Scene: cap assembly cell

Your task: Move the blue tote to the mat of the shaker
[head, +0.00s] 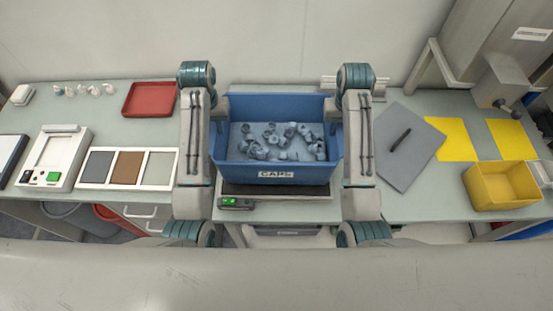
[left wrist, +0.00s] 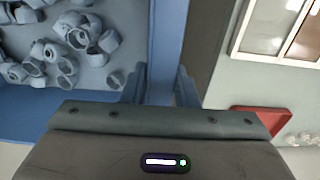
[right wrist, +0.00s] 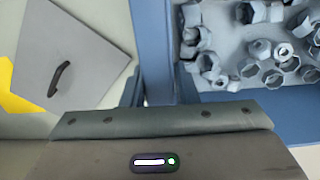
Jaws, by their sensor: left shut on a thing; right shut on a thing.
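The blue tote (head: 236,172), labelled CAPS, is in the middle of the head view and holds several loose grey caps (head: 262,140). Its wall also shows in the left wrist view (left wrist: 165,45) and the right wrist view (right wrist: 151,45). My left gripper (left wrist: 160,88) is shut on the tote's left wall. My right gripper (right wrist: 157,90) is shut on its right wall. The tote looks level. A dark mat (head: 262,190) on a pale base with a green display (head: 237,203) shows under its front edge. I cannot tell whether tote and mat touch; most of the mat is hidden.
Left bench: a red tray (head: 150,99), a three-panel tray (head: 127,168) and a white device (head: 57,157). Right bench: a grey plate with a black handle (head: 401,150), yellow sheets (head: 450,138) and a yellow bin (head: 490,193). A wall stands behind.

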